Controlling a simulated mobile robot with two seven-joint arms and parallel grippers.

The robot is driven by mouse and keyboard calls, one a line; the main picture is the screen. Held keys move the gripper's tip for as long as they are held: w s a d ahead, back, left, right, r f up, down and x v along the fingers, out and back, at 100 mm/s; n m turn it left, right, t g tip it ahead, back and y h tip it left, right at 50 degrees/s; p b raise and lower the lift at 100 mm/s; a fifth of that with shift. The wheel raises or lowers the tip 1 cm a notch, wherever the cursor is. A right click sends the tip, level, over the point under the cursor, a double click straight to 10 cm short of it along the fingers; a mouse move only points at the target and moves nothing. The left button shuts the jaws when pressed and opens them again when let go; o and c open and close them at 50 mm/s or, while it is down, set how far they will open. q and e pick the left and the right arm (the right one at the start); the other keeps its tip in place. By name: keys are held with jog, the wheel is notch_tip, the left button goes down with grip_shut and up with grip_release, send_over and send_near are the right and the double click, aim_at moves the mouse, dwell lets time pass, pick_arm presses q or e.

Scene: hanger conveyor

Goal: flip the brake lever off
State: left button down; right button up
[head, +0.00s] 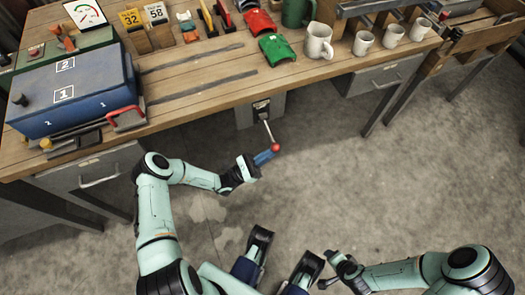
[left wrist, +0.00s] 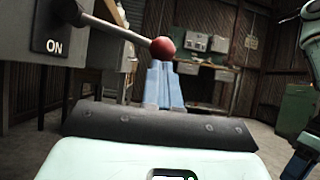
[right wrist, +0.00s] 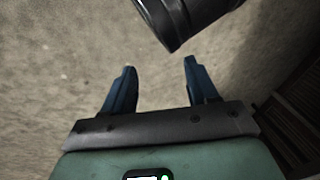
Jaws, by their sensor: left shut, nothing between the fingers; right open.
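The brake lever (head: 268,130) is a metal rod with a red ball knob (head: 276,147). It comes out of a grey box (head: 246,115) below the table's front edge. In the left wrist view the rod (left wrist: 115,30) slants across to the red knob (left wrist: 163,48), beside a black "ON" plate (left wrist: 54,46). My left gripper (head: 266,157) is shut and empty, its blue fingertips (left wrist: 159,66) right at the knob. I cannot tell whether they touch it. My right gripper (right wrist: 158,62) is open and empty, over the floor, away from the lever.
The wooden workbench (head: 200,92) carries a blue box (head: 75,90), white mugs (head: 318,41) and coloured parts. A drawer (head: 385,77) and table legs are to the right of the lever. The concrete floor (head: 400,175) in front is clear.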

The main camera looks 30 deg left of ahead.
pick_arm(q)
notch_tip(320, 180, up, 9)
jog(key=d+n+t+y+p, duration=0.1)
jog(key=n+t+y+p, duration=0.2)
jog(key=n+y+p, duration=0.7)
jog(key=n+p, duration=0.2)
jog(key=n, duration=0.2)
jog(key=shift+s+r, duration=0.15)
jog(key=shift+s, duration=0.2)
pick_arm(e)
jog(key=s+a+r+n+g+y, duration=0.1)
jog(key=s+a+r+g, duration=0.3)
jog(key=s+r, duration=0.7)
notch_tip(320, 180, up, 2)
jog(key=shift+s+a+r+y, duration=0.15)
jog(key=shift+s+a+y, duration=0.05)
jog(key=shift+a+y, duration=0.2)
pick_arm(q)
jog(key=shift+r, duration=0.1)
jog(key=d+f+b+v, duration=0.2)
jog(key=v, duration=1.1)
jog(key=shift+f, duration=0.15)
pick_arm(e)
jog(key=shift+d+f, duration=0.7)
jog(key=shift+f, duration=0.35)
